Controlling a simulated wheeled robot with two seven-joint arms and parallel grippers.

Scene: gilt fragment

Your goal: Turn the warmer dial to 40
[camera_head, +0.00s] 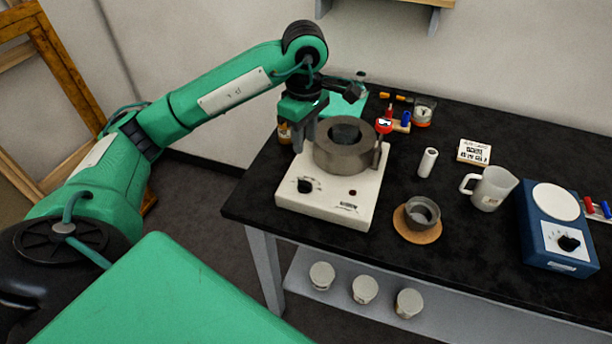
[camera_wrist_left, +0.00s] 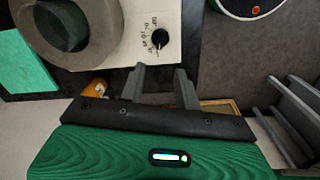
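The white warmer box (camera_head: 330,215) stands at the table's left front corner with a thick grey metal pot (camera_head: 345,150) on top. My left gripper (camera_head: 304,142) hangs beside the pot, behind the dial in the head view. In the left wrist view its fingers (camera_wrist_left: 159,76) are apart and empty, with the dial beyond their tips, not touched. My right gripper is not in view.
A blue device (camera_head: 550,248) with another black knob stands at the right. A white jug (camera_head: 490,188), a small grey cup (camera_head: 422,212) on a cork mat and a white cylinder (camera_head: 428,162) stand between. Several jars (camera_head: 365,289) sit on the lower shelf.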

